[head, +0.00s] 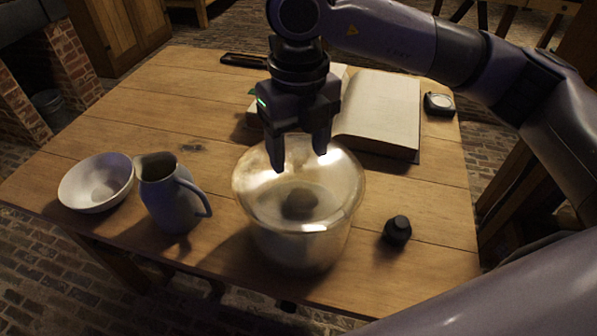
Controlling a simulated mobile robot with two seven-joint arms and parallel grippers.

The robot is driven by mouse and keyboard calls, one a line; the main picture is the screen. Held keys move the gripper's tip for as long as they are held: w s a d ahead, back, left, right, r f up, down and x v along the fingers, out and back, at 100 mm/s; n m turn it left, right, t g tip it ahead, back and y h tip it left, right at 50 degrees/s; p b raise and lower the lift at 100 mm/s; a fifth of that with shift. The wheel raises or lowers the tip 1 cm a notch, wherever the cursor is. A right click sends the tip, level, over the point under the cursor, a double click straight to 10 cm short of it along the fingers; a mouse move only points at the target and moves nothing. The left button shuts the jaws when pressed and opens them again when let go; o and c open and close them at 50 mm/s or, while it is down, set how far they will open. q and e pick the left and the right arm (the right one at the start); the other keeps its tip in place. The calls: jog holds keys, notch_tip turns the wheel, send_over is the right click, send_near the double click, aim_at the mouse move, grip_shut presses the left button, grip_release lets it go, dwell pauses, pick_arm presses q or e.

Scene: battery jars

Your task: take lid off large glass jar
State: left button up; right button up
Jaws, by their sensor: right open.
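The large glass jar (300,245) stands near the front edge of the wooden table. Its wide top is pale and shiny with bright reflections. A dark round shape (299,204) shows in the middle of it; I cannot tell whether this is a lid knob, something inside or a reflection. I cannot make out the lid's edge clearly from the jar's rim. My right gripper (301,162) is open, pointing down over the back part of the jar's top, with nothing between its fingers. I cannot tell whether the fingertips touch the glass. My left gripper is out of view.
A grey-blue pitcher (172,198) and a white bowl (97,184) stand left of the jar. A small dark bottle (397,231) stands to the right. An open book (378,110) lies behind, with a small dark boxy object (439,104) beside it.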

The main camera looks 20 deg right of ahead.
jog(key=shift+f, duration=0.95)
jog(key=shift+c, duration=0.3)
jog(key=c, duration=1)
grip_shut()
jog(key=shift+r, duration=0.1)
